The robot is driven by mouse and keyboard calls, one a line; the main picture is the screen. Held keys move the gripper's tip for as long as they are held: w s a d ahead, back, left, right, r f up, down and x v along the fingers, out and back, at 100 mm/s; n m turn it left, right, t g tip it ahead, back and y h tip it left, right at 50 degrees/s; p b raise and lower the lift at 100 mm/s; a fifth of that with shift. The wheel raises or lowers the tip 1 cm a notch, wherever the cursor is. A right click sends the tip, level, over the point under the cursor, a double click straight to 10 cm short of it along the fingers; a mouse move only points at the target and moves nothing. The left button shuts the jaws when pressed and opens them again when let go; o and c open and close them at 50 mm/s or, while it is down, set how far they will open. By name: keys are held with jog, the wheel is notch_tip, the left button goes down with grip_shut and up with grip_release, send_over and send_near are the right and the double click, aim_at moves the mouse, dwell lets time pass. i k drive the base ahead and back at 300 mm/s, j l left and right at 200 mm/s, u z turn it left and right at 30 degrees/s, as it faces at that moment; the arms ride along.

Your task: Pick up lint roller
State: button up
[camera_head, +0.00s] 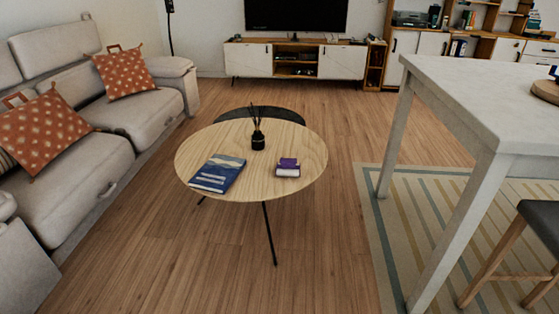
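I cannot make out a lint roller for certain in the head view. A small dark object (112,131) lies on the sofa seat beside the front orange cushion, too small to identify. The grey sofa (75,195) runs along the left side. My gripper is not in view.
A round wooden coffee table (250,180) stands mid-room with a blue book (217,174), a black reed diffuser (258,140) and small purple and white books (287,168). A white table (470,90) and dark stool (540,220) stand right. Wooden floor (330,250) is clear in front.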

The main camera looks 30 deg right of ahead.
aim_at(288, 167)
jog(key=z, duration=0.9)
jog(key=u, duration=2.4)
jog(key=z, duration=2.4)
jog(key=i+l+u, duration=0.2)
jog(key=i, duration=0.25)
jog(key=i+l+u, duration=0.2)
jog(key=i, duration=0.2)
